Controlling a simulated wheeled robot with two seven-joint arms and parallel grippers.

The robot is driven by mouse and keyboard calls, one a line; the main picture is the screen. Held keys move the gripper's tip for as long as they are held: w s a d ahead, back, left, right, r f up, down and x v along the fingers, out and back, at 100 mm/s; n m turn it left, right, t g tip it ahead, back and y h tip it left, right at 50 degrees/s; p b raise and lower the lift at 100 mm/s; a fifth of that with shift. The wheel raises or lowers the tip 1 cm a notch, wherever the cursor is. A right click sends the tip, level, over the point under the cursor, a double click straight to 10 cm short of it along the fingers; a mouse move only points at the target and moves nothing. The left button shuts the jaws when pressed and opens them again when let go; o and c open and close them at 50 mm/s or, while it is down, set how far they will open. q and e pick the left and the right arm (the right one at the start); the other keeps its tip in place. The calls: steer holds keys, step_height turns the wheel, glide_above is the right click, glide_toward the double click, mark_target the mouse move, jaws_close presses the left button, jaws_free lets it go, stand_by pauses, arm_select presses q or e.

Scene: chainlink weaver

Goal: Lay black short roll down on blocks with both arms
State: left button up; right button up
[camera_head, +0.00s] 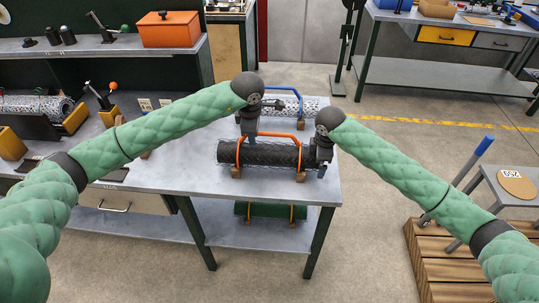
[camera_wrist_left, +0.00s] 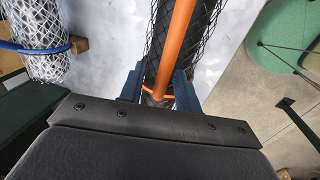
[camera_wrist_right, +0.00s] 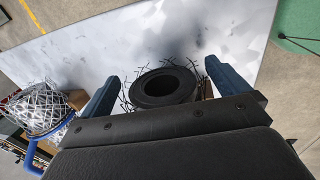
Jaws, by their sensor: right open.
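The black short roll (camera_head: 262,153), dark mesh with an orange carrying frame, lies level over two small wooden blocks (camera_head: 236,173) (camera_head: 300,177) near the table's front edge. I cannot tell whether it touches them. My right gripper (camera_head: 318,158) is at the roll's right end. In the right wrist view its fingers (camera_wrist_right: 161,88) are wide apart, with the roll's round end (camera_wrist_right: 162,87) between them.
A silver mesh roll with a blue frame (camera_head: 285,93) lies behind on the same table (camera_head: 175,172). A green roll (camera_head: 268,211) is on the lower shelf. A weaving machine with tools stands left. A stool (camera_head: 500,186) on a wooden pallet (camera_head: 440,262) is at the right.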

arm_select(q)
jaws_close()
arm_select(e)
steer(key=c, duration=1.7)
arm_select(q)
steer(key=shift+r, duration=0.3)
arm_select(e)
steer(key=shift+r, duration=0.3)
